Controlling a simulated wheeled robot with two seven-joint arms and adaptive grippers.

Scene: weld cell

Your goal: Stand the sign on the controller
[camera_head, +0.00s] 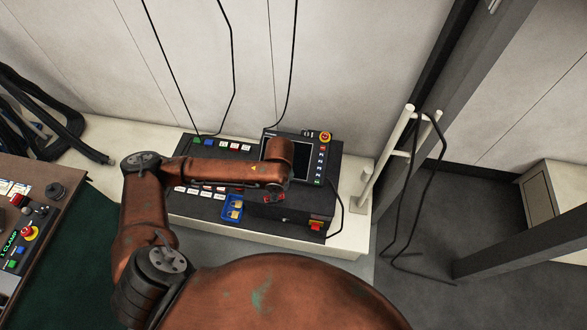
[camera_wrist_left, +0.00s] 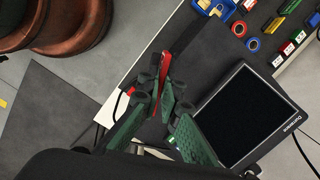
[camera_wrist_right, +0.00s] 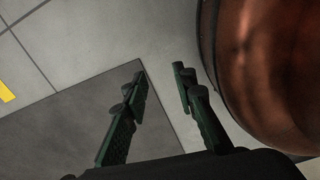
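The controller appears to be the black box (camera_head: 300,212) at the right end of the white bench, with a tilted screen panel (camera_head: 312,150) and a red switch on its front. The screen also shows in the left wrist view (camera_wrist_left: 240,112). My left gripper (camera_wrist_left: 163,92) is over the box, mostly hidden by its own wrist in the head view. Its fingers appear closed on a thin red plate (camera_wrist_left: 172,52), seen nearly edge-on, likely the sign. Its face and lower edge are not clear. My right gripper (camera_wrist_right: 160,80) is open and empty above the floor.
Black cables hang behind. A white post (camera_head: 396,145) stands at the bench's right end. A control panel (camera_head: 30,230) is at far left.

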